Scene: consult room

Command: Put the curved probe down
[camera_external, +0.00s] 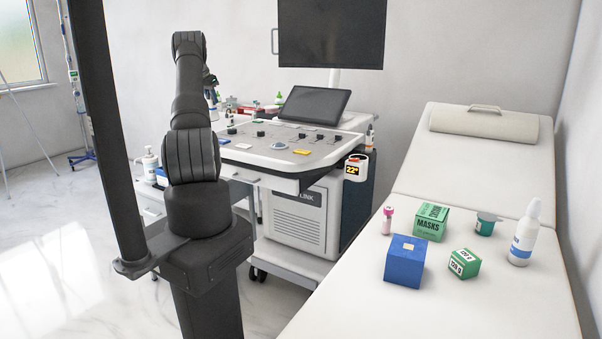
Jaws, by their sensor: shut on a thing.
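My gripper (211,92) shows only small and partly hidden behind my arm, above the left end of the ultrasound cart. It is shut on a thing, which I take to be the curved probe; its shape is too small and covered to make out. I cannot tell whether it touches anything below. The cart's grey control panel (262,154) has several knobs and coloured pads, with a dark tilted screen (315,105) behind it.
The exam couch (340,310) at right bears a blue box (404,265), a green masks box (430,222), a small green box (464,264) and a white bottle (524,238). A pump bottle (150,165) stands at left.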

